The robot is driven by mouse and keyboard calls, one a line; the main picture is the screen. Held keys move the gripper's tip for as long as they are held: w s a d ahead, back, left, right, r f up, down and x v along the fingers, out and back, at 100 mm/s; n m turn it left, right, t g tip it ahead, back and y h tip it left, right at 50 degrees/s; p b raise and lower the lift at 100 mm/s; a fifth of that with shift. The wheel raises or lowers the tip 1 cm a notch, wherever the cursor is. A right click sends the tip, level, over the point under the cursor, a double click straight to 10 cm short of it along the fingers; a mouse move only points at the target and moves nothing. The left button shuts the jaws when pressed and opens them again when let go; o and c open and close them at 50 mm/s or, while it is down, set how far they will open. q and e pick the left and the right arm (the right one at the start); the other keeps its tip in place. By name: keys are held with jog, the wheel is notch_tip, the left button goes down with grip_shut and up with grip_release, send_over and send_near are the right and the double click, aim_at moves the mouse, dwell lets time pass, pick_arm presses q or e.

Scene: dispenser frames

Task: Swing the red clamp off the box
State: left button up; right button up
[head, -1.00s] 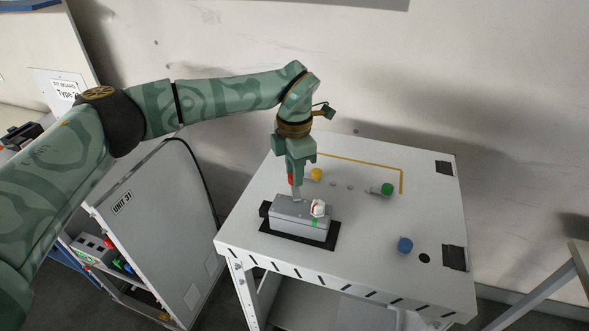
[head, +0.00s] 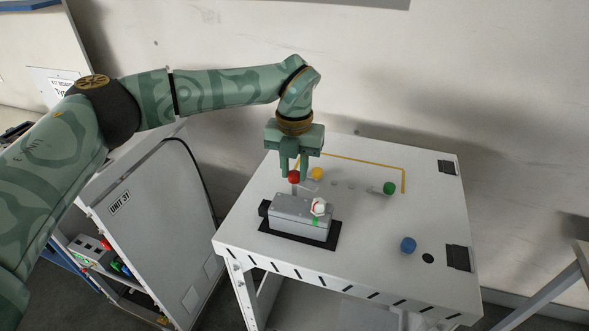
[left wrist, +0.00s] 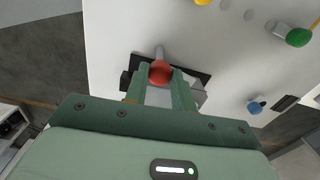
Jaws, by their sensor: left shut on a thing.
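The red clamp's round knob (head: 294,177) is between the two fingers of my left gripper (head: 294,176), above the rear left of the grey box. The left wrist view also shows the knob (left wrist: 160,72) at the fingertips, with a grey bar running from it. The bar's exact tilt is hard to tell. The grey box (head: 290,212) sits on a black base plate on the white table. My left gripper is shut on the knob. My right gripper is not in view.
A yellow ball knob (head: 317,173) is close behind the gripper. A green knob (head: 388,188) and a blue knob (head: 408,244) are to the right on the white table (head: 365,235). A grey cabinet (head: 150,235) stands left of the table. The table's middle right is clear.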

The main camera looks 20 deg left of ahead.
pick_arm(q)
jog(key=shift+r+n, duration=0.1)
jog(key=shift+n, duration=1)
jog(key=o, duration=1)
notch_tip(320, 180, up, 16)
jog(key=shift+r+b, duration=0.15)
jog(key=shift+b, duration=0.75)
